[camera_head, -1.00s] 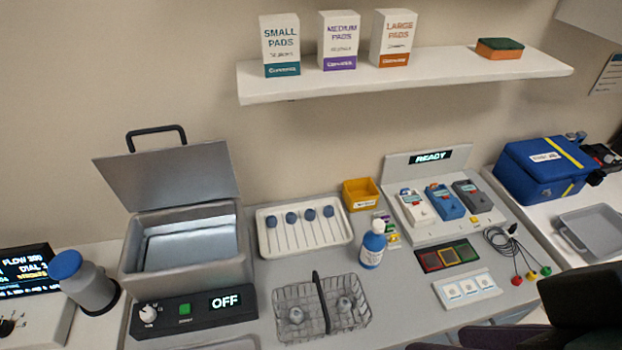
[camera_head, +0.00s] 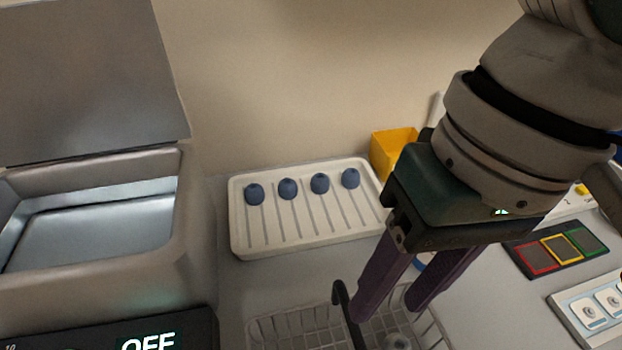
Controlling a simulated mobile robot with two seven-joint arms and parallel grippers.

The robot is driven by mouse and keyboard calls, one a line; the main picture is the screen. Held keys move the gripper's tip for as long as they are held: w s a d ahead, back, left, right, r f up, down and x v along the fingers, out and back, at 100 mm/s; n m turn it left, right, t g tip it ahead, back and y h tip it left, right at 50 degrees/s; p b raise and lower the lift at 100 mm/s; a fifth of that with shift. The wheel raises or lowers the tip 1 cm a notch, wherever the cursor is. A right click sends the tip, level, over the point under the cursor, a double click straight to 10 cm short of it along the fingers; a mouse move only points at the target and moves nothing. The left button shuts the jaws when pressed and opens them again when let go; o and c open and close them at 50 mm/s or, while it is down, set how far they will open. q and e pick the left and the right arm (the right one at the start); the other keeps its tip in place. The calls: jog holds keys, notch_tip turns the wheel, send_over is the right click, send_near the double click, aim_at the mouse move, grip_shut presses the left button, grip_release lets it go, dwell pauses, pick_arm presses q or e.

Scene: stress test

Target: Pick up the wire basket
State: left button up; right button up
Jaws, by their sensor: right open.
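The wire basket (camera_head: 285,328) stands on the counter at the bottom middle, cut off by the lower edge of the view. Its black handle (camera_head: 346,310) arches up over the middle. Nothing shows between the fingers. My left gripper is not in view.
A white tray (camera_head: 245,238) with several blue-knobbed sticks lies behind the basket. An open metal bath (camera_head: 190,230) stands at left, its panel reading OFF. A yellow bin (camera_head: 390,145) is partly behind my right arm. Coloured pads (camera_head: 560,248) and a white button panel (camera_head: 590,305) lie at right.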

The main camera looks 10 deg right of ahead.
aim_at(359, 337)
jog(key=f, duration=0.2)
jog(key=a+f, duration=0.1)
jog(key=f, duration=0.2)
jog(key=a+f+b, duration=0.1)
jog(key=f, duration=0.2)
jog(key=shift+s+a+f, duration=0.1)
jog(key=shift+f, duration=0.15)
grip_shut()
dwell(1.1)
